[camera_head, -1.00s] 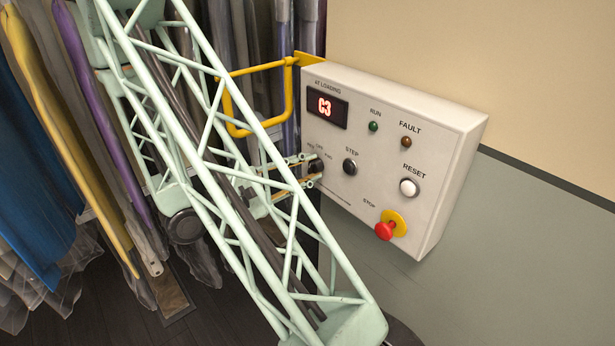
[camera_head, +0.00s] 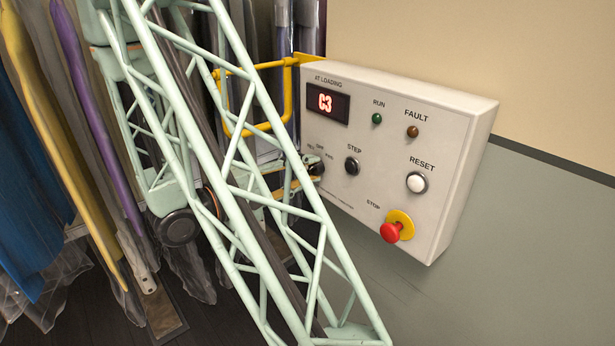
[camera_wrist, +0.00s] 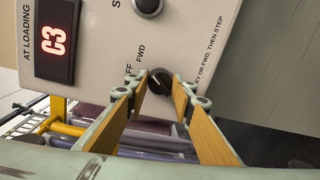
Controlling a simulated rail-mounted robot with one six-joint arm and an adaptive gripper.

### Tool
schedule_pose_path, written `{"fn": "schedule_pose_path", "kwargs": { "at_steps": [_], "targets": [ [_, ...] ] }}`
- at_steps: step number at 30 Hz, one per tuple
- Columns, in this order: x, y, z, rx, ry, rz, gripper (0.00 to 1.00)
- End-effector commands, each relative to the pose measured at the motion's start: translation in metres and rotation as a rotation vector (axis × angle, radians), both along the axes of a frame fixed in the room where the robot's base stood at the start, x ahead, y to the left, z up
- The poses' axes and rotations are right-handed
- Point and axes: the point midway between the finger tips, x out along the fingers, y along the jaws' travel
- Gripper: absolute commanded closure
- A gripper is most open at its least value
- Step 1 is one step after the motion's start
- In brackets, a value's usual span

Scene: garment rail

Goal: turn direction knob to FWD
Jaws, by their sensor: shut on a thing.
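The direction knob (camera_head: 317,169) is a small dark knob at the left edge of the white control panel (camera_head: 455,190), partly hidden by my gripper in the head view. In the wrist view the dark knob (camera_wrist: 158,82) sits between my fingertips, near the printed FWD and OFF labels. The light mark on the knob is too small to read its setting surely. My gripper (camera_head: 306,176) has its two wood-faced fingers around the knob and is shut on it; it also shows in the wrist view (camera_wrist: 162,84).
The panel carries a red C3 display (camera_head: 327,102), STEP button (camera_head: 352,166), white RESET button (camera_head: 416,182) and red STOP button (camera_head: 391,232). A yellow bracket (camera_head: 283,100) stands left of the panel. Bagged garments (camera_head: 65,150) hang at the left.

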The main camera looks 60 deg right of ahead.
Motion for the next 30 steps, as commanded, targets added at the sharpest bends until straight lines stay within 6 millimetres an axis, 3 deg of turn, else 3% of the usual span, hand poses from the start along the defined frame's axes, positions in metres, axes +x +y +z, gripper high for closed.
{"fn": "schedule_pose_path", "kwargs": {
  "at_steps": [23,24,28,30],
  "targets": [
    [0.0001,0.0,0.0004,-0.023,-0.069,0.001,0.88],
    [0.0001,0.0,0.0004,-0.023,-0.07,0.0,0.75],
    [0.0001,0.0001,0.0003,-0.023,-0.069,0.001,0.64],
    [-0.0001,0.0,0.0003,-0.023,-0.069,0.001,0.64]
  ]
}}
